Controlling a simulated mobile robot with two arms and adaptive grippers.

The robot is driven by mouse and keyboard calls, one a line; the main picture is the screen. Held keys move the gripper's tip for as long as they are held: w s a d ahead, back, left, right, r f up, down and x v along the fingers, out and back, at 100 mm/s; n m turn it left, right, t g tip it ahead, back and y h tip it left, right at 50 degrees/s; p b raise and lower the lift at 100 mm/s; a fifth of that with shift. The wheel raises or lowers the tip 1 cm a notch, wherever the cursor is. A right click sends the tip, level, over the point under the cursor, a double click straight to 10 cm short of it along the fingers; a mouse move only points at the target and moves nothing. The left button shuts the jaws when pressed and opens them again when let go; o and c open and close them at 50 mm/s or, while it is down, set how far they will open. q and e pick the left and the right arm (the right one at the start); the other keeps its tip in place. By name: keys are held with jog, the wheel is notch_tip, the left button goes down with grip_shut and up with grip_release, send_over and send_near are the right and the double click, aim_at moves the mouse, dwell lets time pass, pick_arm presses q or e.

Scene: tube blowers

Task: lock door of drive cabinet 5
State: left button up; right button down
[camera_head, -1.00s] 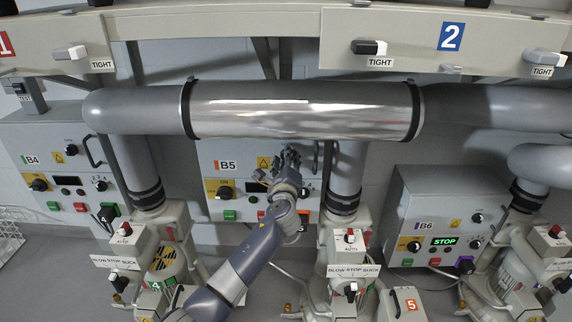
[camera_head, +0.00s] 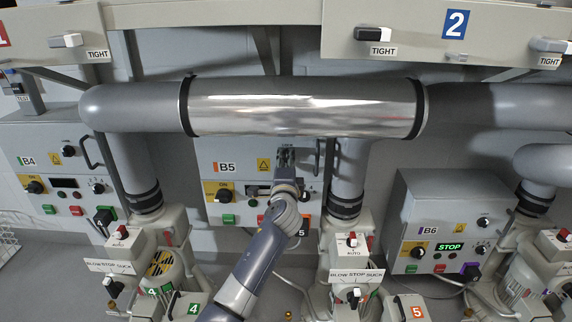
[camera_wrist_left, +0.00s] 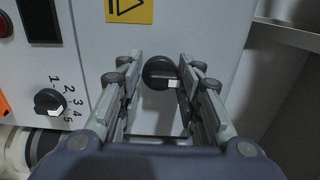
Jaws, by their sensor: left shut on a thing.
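Drive cabinet 5 (camera_head: 205,155) is the grey box marked B5, on the wall below the shiny pipe. My left gripper (camera_head: 287,158) is at the upper right of its door and hides part of the front. In the left wrist view, a round black knob (camera_wrist_left: 160,73) with a white mark at its lower right sits between the fingers of my left gripper (camera_wrist_left: 160,80). The gripper is shut on this knob. The door looks closed. My right gripper is not in view.
The shiny pipe (camera_head: 300,108) crosses just above the cabinet, and a vertical grey pipe (camera_head: 348,170) stands at its right. A numbered selector knob (camera_wrist_left: 48,102) is lower left of the gripper. Cabinet B6 (camera_head: 440,215) is farther right.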

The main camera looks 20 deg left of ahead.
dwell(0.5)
pick_arm(q)
jog(key=o, duration=1)
jog(key=shift+s, duration=0.1)
jog(key=v, duration=1.1)
jog(key=shift+s+d, duration=0.15)
jog(key=shift+s, duration=0.2)
